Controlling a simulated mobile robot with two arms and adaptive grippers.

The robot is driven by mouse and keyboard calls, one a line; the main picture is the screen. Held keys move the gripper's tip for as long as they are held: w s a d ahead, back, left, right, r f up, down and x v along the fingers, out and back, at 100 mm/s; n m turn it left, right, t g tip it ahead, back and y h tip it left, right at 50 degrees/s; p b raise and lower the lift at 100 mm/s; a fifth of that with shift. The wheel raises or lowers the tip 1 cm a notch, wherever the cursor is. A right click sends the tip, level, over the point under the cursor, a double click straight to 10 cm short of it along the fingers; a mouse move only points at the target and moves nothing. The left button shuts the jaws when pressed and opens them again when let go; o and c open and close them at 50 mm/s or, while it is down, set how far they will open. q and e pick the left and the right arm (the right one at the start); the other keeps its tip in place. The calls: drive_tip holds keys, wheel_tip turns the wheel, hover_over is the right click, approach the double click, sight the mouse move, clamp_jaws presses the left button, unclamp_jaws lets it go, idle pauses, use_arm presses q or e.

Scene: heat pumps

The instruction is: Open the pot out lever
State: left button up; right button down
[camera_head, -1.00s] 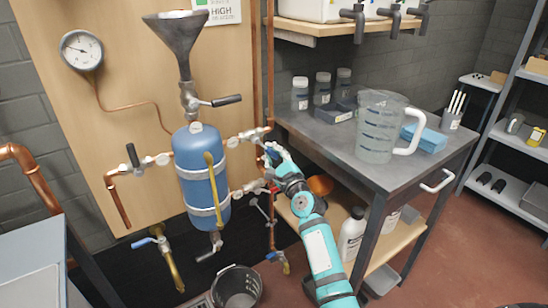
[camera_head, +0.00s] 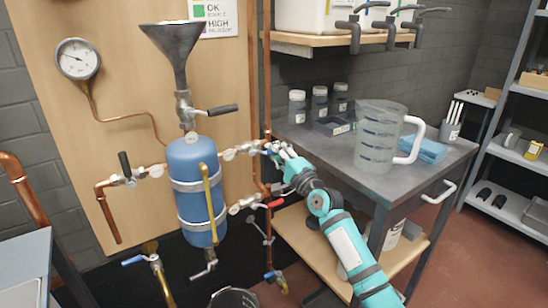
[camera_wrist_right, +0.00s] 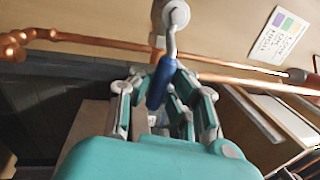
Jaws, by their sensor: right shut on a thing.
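The blue pot (camera_head: 196,185) is strapped to the wooden panel, with a funnel (camera_head: 176,55) above it. An upper valve (camera_head: 229,154) and a lower valve with a red lever (camera_head: 277,203) sit on pipes to its right. My right gripper (camera_head: 276,150) is at the right end of the upper pipe. The right wrist view shows its fingers (camera_wrist_right: 160,90) shut around a blue lever (camera_wrist_right: 161,82) joined to a round metal valve (camera_wrist_right: 175,14). The fingers mostly hide this lever in the head view. No label tells which lever is the pot outlet. My left gripper is out of view.
A grey bench (camera_head: 400,180) with a measuring jug (camera_head: 378,140) and jars stands right of my gripper. A copper pipe (camera_head: 266,90) runs vertically beside it. A black-handled valve (camera_head: 222,110) is under the funnel. A gauge (camera_head: 77,59) hangs at the left.

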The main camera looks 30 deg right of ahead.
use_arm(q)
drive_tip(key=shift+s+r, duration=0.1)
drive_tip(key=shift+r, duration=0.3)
use_arm(e)
drive_tip(key=shift+f+n, duration=0.2)
drive_tip(key=shift+n, duration=0.3)
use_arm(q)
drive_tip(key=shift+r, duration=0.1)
use_arm(e)
drive_tip(key=shift+a, duration=0.1)
drive_tip(key=c, duration=1.5)
unclamp_jaws()
drive_tip(key=shift+s+r, duration=0.2)
drive_tip(key=shift+o, duration=1.2)
drive_tip(key=shift+w+r, duration=0.1)
drive_tip(key=shift+r, duration=0.05)
drive_tip(key=v, duration=1.2)
